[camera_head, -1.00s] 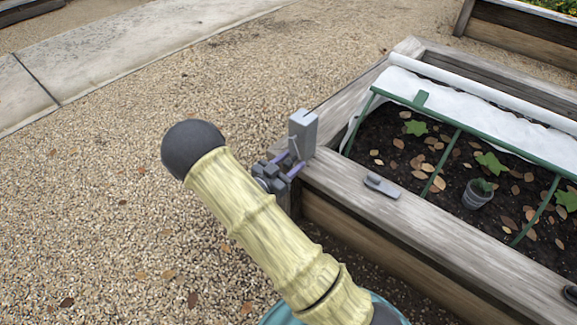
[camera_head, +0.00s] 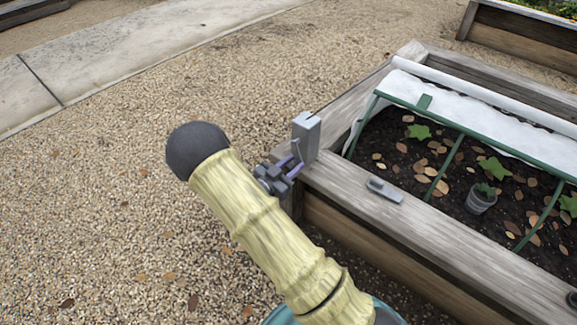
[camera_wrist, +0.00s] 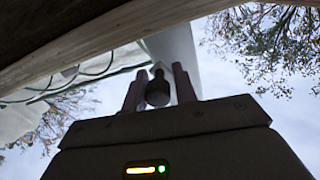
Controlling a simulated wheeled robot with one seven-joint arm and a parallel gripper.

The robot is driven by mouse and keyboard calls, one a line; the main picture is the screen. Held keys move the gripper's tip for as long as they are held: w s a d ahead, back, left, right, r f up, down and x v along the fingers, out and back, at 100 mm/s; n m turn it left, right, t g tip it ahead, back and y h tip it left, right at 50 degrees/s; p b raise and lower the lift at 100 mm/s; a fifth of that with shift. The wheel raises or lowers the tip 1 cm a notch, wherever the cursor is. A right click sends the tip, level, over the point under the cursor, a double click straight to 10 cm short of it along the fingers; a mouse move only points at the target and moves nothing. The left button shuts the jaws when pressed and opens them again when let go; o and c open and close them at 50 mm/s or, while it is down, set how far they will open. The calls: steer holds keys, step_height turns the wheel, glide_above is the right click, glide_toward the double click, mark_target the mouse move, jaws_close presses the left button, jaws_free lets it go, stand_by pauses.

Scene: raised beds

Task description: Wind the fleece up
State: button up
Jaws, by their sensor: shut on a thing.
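The white fleece (camera_head: 452,110) lies gathered along the far side of a green hoop frame over the raised bed, with a pale roll (camera_head: 480,94) behind it. A grey upright block (camera_head: 306,137) stands at the bed's near left corner; it also shows in the wrist view (camera_wrist: 176,50). My gripper (camera_head: 285,171) is beside this block, low on its left. In the wrist view my gripper (camera_wrist: 159,72) has its two fingers around a dark round knob (camera_wrist: 158,93). The knob is hidden in the head view.
The wooden bed rim (camera_head: 425,235) runs close to my gripper, with a small grey cleat (camera_head: 384,190) on it. Green hoops (camera_head: 445,165), plants, leaves and a small grey pot (camera_head: 480,199) are in the bed. Open gravel (camera_head: 110,170) lies to the left.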

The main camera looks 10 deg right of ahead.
steer(key=shift+o, duration=0.2)
steer(key=shift+w+d+r+m, duration=0.1)
steer(key=shift+w+d+m, duration=0.1)
steer(key=shift+m, duration=0.3)
steer(key=shift+w+d+r+m, duration=0.1)
steer(key=shift+w+m, duration=0.05)
steer(key=shift+m, duration=0.35)
steer(key=shift+w+a+r+m+b, duration=0.35)
steer(key=shift+w+a+m, duration=0.3)
steer(key=shift+m, duration=1.65)
steer(key=shift+w+a+r+m+b, duration=0.35)
steer(key=shift+w+m, duration=0.5)
steer(key=shift+m, duration=1.45)
steer(key=shift+w+a+r+m+b, duration=0.25)
steer(key=shift+w+a+m, duration=0.45)
steer(key=shift+m, duration=1.6)
steer(key=shift+w+r+m+y, duration=0.15)
steer(key=shift+r+m+y, duration=0.15)
steer(key=shift+m, duration=0.1)
steer(key=o, duration=0.8)
steer(key=p+v, duration=0.6)
steer(key=v, duration=1.1)
steer(key=shift+a, duration=0.3)
